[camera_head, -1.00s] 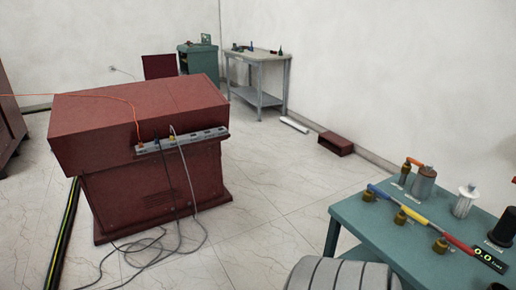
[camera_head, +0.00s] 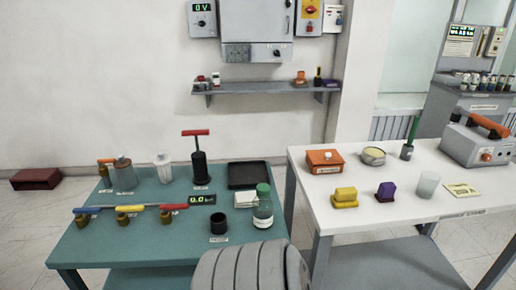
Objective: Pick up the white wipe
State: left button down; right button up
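A small flat white piece (camera_head: 243,199), which looks like the white wipe, lies on the teal table (camera_head: 150,245). It is just left of a green-capped bottle (camera_head: 263,210), which hides part of its right side. A dark tray (camera_head: 248,175) is behind it, and a black cup (camera_head: 217,222) is in front and to the left. Neither gripper shows in the head view. A grey ribbed part at the bottom middle seems to be my own arm.
A multicoloured rod (camera_head: 130,209) and several canisters stand on the teal table. A white table (camera_head: 400,210) to the right carries an orange box (camera_head: 325,162), a yellow block (camera_head: 344,197) and a glass (camera_head: 427,185). A wall shelf (camera_head: 265,88) is behind.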

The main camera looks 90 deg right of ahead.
aim_at(242, 199)
jog(key=z, duration=2.65)
